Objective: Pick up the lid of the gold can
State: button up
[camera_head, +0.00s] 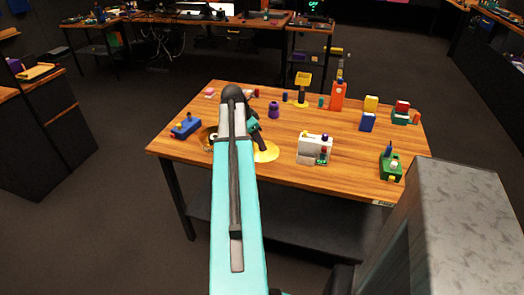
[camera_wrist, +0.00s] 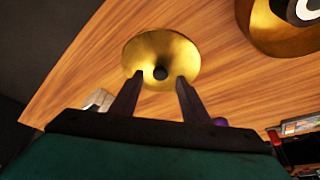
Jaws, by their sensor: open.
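The gold lid (camera_wrist: 140,52) is a round, shallow gold disc with a small black knob at its middle. It lies on the wooden table and also shows near the front edge in the head view (camera_head: 267,153). The gold can (camera_wrist: 262,35) stands apart from it, cut off at the top right of the wrist view; something black and white shows inside it. In the head view the can (camera_head: 206,139) is partly hidden by my arm. My gripper (camera_wrist: 160,78) is open and empty. Its fingertips appear on either side of the knob; whether they touch it I cannot tell.
A blue block (camera_head: 186,126) sits to the left on the table (camera_head: 230,180). A white box (camera_head: 314,148) stands right of the lid and a purple object (camera_head: 274,109) behind it. A green block (camera_head: 390,167) is at the right. The front table edge is near the lid.

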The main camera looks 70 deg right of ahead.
jog(key=shift+x, duration=1.2)
grip_shut()
jog(key=shift+r, duration=0.1)
jog(key=shift+r, duration=1.3)
jog(key=w+a+r+b, duration=0.1)
jog(key=w+a, duration=0.1)
jog(key=a, duration=0.5)
jog(key=w+a+r+b, duration=0.1)
jog(key=w+a, duration=0.1)
jog(key=a, duration=0.6)
jog(key=shift+w+a+b, duration=0.2)
jog(key=shift+w+b, duration=0.05)
jog(key=shift+b, duration=0.15)
jog(key=shift+r, duration=0.1)
